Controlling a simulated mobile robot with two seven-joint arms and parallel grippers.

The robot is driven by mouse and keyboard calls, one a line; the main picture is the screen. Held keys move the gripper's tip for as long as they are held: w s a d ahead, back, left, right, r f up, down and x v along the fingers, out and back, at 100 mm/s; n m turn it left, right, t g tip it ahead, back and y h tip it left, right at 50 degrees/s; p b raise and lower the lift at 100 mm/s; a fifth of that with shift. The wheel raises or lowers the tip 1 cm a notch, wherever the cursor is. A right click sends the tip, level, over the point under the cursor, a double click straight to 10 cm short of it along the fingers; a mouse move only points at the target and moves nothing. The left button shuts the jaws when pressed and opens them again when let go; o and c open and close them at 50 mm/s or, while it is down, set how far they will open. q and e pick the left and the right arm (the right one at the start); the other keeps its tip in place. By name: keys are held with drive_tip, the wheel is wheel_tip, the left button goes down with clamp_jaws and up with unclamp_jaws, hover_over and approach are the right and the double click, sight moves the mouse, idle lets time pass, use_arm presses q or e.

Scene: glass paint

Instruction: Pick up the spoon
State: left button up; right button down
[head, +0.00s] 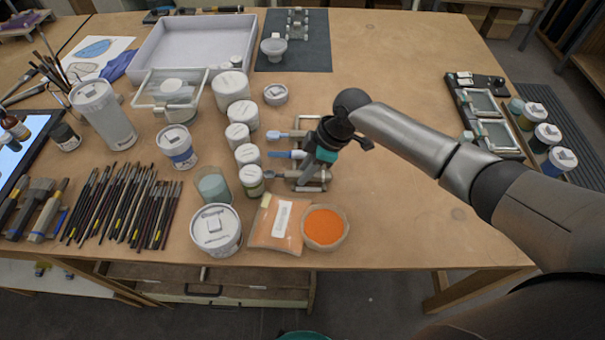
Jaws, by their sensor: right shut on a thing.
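A small metal rack (322,187) lies near the middle of the table with several slim tools across it. One is the grey spoon (271,174), lowest in the picture, its left end beside the jars. A blue-ended tool (284,154) and a pale blue-ended tool (277,135) lie above it. My right gripper (306,172) points down at the rack, shut on the spoon's handle. The gripper hides the grasp and part of the rack, so I cannot tell if the spoon is clear of it. My left gripper is not in view.
White lidded jars (238,114) stand in a row just left of the rack. A bowl of orange powder (325,228) and an orange packet (265,232) lie in front. Many brushes (122,205) lie at left.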

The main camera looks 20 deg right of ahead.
drive_tip(key=shift+r, duration=0.1)
idle(0.3)
wheel_tip(320, 180, up, 20)
drive_tip(key=shift+r+p, duration=0.2)
drive_tip(key=shift+p, duration=0.2)
idle(1.4)
